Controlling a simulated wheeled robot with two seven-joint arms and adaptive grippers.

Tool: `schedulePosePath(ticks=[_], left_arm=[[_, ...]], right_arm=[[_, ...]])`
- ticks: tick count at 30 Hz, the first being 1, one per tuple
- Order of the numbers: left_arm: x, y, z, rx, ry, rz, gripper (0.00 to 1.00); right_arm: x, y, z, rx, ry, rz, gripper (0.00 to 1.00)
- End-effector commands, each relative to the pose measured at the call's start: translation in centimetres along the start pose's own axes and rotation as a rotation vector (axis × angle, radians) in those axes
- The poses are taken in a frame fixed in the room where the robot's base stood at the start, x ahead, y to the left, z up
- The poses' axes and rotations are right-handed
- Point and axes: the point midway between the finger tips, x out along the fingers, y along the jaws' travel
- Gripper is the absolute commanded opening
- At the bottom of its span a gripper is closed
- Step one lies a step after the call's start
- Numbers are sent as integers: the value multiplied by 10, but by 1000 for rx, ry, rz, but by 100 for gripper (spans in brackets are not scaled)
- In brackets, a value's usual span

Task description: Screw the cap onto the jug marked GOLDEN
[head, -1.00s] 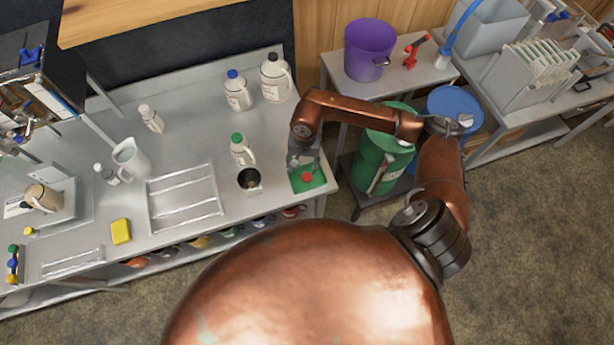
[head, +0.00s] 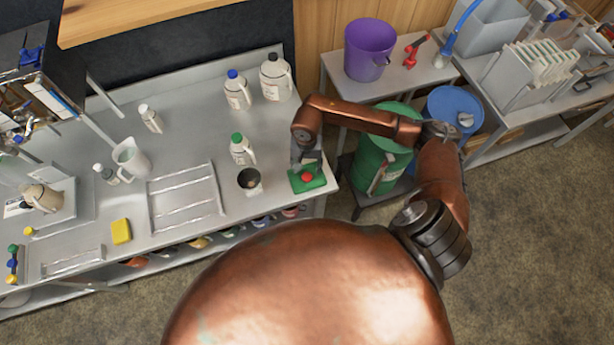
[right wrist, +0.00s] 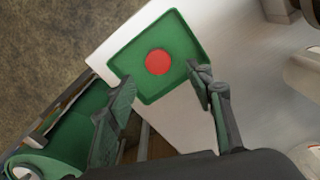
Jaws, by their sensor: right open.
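A round red cap (head: 307,177) lies in a small green tray (head: 318,184) at the right end of the steel bench. The right wrist view shows the cap (right wrist: 158,62) near the middle of the tray (right wrist: 127,62). My right gripper (right wrist: 163,85) is open and empty, with its fingers apart just short of the cap in that view. In the head view my right gripper (head: 304,163) is just above the tray. Pale jugs with a green cap (head: 241,150), a blue cap (head: 236,90) and a dark top (head: 276,78) stand on the bench. I cannot read GOLDEN on any. My left gripper is out of view.
A dark round-topped container (head: 249,179) stands just left of the tray. A white pitcher (head: 131,160), a wire rack (head: 185,198) and a yellow sponge (head: 121,231) are further left. A green drum (head: 383,150) stands beyond the bench's right end.

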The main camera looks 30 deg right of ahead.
Motion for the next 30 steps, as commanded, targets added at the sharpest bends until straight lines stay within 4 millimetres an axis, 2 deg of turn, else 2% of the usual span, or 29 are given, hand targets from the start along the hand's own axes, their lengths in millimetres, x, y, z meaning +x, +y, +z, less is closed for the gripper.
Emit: schedulePosePath(ticks=[9, 12, 23, 30], left_arm=[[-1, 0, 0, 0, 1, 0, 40], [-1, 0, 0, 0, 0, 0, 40], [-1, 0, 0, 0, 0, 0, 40], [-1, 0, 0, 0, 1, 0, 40]], right_arm=[[41, 1, 5, 1, -4, 0, 48], [50, 2, 4, 1, -2, 0, 48], [52, 2, 4, 0, 0, 0, 48], [51, 2, 4, 0, 0, 0, 33]])
